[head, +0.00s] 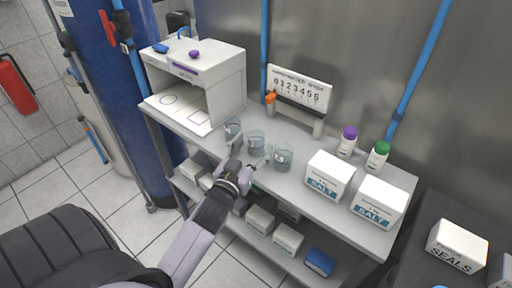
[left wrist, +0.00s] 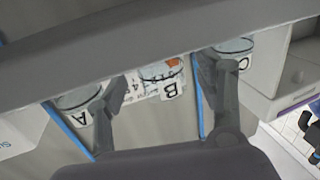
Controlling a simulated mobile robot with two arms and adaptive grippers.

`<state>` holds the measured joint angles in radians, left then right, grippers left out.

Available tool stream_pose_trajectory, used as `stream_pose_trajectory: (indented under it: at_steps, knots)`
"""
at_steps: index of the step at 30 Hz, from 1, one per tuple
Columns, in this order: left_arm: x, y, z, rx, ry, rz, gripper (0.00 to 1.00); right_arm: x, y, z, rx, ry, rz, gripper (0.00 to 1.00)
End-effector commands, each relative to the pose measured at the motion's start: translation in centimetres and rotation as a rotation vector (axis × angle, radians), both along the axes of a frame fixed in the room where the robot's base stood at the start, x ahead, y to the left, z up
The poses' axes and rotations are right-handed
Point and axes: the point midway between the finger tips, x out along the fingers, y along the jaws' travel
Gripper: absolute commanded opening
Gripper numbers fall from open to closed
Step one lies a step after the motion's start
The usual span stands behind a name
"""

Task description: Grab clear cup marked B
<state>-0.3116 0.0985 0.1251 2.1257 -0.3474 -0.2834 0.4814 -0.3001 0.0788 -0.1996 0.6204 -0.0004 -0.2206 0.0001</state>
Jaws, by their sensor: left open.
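The clear cup marked B (left wrist: 163,75) is the middle of three clear cups, with its white label facing the left wrist camera. In the head view it is the middle cup (head: 256,139) on the rack's upper shelf. The cup marked A (left wrist: 79,98) is left of it and the cup marked C (left wrist: 236,46) right in the wrist view. My left gripper (head: 252,156) is open at the shelf's front edge. In the wrist view its fingers (left wrist: 166,84) appear on either side of cup B. I cannot tell whether they touch it. My right gripper is not in view.
A white open-fronted box (head: 215,75) stands left of the cups. Two salt boxes (head: 329,175) (head: 378,202) and two capped bottles (head: 347,143) (head: 377,157) stand right. A numbered stand (head: 300,92) is behind. More boxes (head: 288,238) fill the lower shelf.

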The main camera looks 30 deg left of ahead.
Motion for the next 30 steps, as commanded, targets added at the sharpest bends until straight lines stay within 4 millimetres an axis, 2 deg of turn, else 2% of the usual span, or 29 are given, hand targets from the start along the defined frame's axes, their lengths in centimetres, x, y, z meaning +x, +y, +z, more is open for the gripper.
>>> stream_pose_trajectory:
  at_steps: [1, 5, 13, 30]
  knots:
    - [0.8, 0.1, -0.1, 0.003, -0.003, -0.001, 0.63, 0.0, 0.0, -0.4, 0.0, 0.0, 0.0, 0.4]
    - [2.0, 0.4, -0.1, 0.002, 0.0, -0.001, 0.63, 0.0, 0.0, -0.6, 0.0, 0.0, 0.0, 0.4]
    - [2.2, 0.4, -0.1, 0.0, 0.001, -0.001, 0.62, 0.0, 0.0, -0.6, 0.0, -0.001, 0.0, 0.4]
    - [2.2, 0.4, -0.1, 0.0, 0.001, -0.001, 0.24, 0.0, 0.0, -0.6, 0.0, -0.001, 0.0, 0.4]
